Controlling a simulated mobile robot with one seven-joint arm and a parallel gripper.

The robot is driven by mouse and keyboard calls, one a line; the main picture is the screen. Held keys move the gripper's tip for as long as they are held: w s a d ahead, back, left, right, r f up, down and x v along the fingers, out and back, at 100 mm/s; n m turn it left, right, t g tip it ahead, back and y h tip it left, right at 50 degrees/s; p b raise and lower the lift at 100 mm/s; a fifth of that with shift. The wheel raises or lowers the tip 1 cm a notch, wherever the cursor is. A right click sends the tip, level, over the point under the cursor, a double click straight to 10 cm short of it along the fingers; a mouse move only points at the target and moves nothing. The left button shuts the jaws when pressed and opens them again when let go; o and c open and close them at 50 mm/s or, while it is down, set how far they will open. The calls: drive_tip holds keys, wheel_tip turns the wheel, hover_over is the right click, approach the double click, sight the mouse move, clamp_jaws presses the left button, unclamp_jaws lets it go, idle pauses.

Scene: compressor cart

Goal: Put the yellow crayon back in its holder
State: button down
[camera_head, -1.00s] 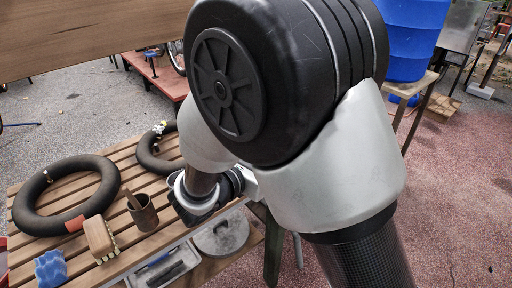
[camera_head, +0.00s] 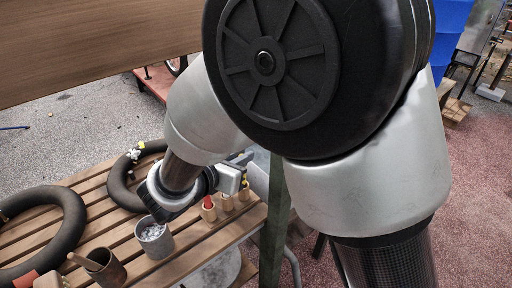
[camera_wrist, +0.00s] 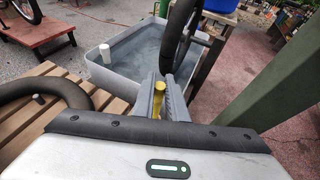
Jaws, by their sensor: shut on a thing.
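The yellow crayon (camera_wrist: 159,87) shows in the wrist view as a small yellow piece between the fingers of my gripper (camera_wrist: 162,100). My gripper is shut on it, and the fingers hide most of it. In the head view my forearm and wrist are over the right end of the slatted bench (camera_head: 92,222), and the fingertips are hard to make out. Several small wooden holders (camera_head: 228,202) stand in a row at the bench's right end, below and beside my wrist. One has a red top (camera_head: 208,201). I cannot tell which one belongs to the yellow crayon.
A grey cup with pale bits (camera_head: 155,241) and a brown cup (camera_head: 104,268) stand near the bench's front edge. Black hose rings (camera_head: 122,180) lie behind. A grey water tub (camera_wrist: 120,72) and a green post (camera_wrist: 262,88) are ahead in the wrist view.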

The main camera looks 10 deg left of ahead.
drive_tip(key=shift+f+b, duration=0.65)
drive_tip(key=shift+f, duration=1.8)
drive_tip(key=shift+f, duration=0.15)
drive_tip(key=c, duration=1.8)
unclamp_jaws()
drive_tip(key=shift+o, duration=0.2)
drive_tip(key=shift+r, duration=0.3)
drive_tip(key=p+v, duration=0.2)
drive_tip(key=v, duration=0.9)
drive_tip(key=shift+s, duration=0.45)
